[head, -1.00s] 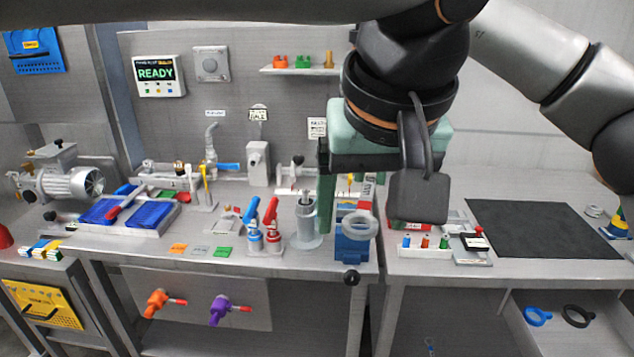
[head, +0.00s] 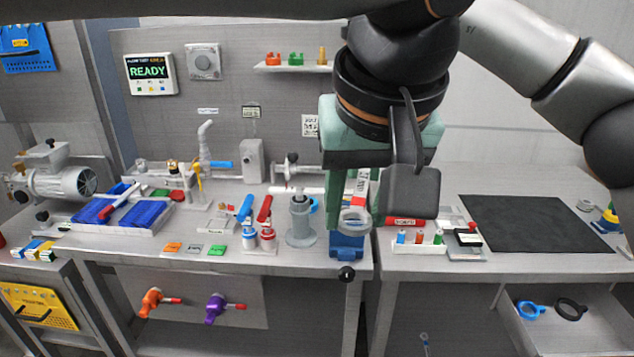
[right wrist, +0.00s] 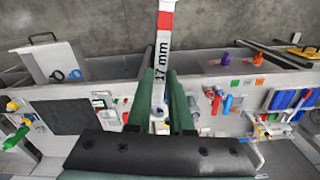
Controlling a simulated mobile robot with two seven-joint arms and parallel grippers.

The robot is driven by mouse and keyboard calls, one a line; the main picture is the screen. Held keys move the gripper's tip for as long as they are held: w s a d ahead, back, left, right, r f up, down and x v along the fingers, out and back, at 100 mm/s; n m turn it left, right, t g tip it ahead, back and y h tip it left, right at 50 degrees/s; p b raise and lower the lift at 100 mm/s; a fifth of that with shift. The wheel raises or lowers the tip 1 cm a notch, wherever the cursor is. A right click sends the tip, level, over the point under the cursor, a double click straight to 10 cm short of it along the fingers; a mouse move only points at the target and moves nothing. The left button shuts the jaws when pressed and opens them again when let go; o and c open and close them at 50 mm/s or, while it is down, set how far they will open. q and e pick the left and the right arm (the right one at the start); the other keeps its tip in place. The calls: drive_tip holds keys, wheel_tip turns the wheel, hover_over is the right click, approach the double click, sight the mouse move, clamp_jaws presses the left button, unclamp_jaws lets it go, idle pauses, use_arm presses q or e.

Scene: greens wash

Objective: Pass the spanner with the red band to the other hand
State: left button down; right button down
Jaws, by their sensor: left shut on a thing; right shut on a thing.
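The spanner with the red band (head: 361,176) hangs in mid-air in the head view, its ring end down. Its white handle, marked 17 mm, and red band (right wrist: 166,20) also show in the right wrist view. My right gripper (right wrist: 162,108) is shut on the spanner, with the red-banded part reaching past the fingers to the top of the picture.
Below is the bench, with a blue block (head: 347,245), a grey post (head: 300,222) and red and blue handled fittings (head: 256,225). A dark mat (head: 535,222) on the right is bare. An open drawer (head: 560,325) holds two rings.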

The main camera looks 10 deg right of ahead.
drive_tip(key=c, duration=0.7)
unclamp_jaws()
drive_tip(key=shift+c, duration=0.2)
